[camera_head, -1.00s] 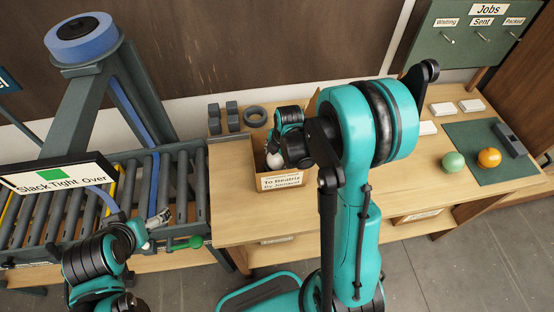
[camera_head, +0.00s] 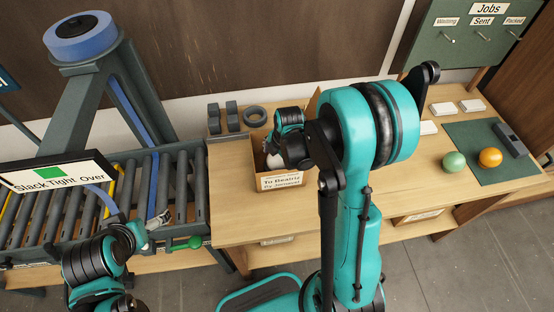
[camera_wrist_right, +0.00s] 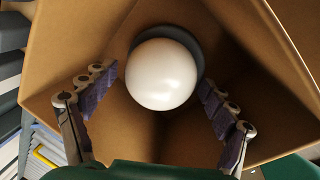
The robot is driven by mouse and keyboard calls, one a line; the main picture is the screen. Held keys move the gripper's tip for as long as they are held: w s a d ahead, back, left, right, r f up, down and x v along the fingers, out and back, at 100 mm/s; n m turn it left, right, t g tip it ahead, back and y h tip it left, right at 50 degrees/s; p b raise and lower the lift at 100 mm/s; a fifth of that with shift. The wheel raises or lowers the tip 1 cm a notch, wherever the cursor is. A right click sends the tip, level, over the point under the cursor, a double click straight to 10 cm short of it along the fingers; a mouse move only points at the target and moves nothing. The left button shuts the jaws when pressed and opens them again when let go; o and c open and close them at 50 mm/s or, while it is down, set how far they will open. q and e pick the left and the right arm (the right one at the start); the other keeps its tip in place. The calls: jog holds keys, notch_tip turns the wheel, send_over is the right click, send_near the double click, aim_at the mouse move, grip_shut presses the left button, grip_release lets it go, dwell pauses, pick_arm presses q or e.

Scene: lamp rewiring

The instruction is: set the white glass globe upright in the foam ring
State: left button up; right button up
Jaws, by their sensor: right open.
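The white glass globe (camera_wrist_right: 162,74) is inside an open cardboard box (camera_head: 281,183); it also shows in the head view (camera_head: 273,162), partly hidden by my right gripper. My right gripper (camera_wrist_right: 157,84) is open, with one finger on each side of the globe and visible gaps to it. A dark grey crescent shows behind the globe in the right wrist view; I cannot tell what it is. A dark grey ring (camera_head: 255,117), which looks like the foam ring, lies empty on the table behind the box. My left gripper (camera_head: 158,219) is by the conveyor; its jaw state is unclear.
Dark grey blocks (camera_head: 232,115) stand left of the ring. A roller conveyor (camera_head: 181,190) adjoins the table's left side. A green ball (camera_head: 453,162) and an orange ball (camera_head: 490,158) sit at the right.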

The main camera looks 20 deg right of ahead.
jog(key=shift+r+p, duration=0.35)
jog(key=shift+r, duration=0.15)
notch_tip(320, 180, up, 12)
jog(key=s+f+p, duration=0.1)
jog(key=s+p, duration=0.1)
jog(key=p, duration=0.1)
jog(key=s+a+r+m+t, duration=0.2)
jog(key=s+r+m, duration=0.2)
jog(key=m, duration=0.6)
jog(key=s+a+r+m+t, duration=0.3)
jog(key=s+r+m, duration=0.2)
jog(key=m, duration=0.6)
jog(key=s, duration=0.2)
jog(key=shift+s+a+r+h, duration=0.25)
jog(key=shift+s+a+h, duration=0.05)
jog(key=shift+s+a, duration=0.1)
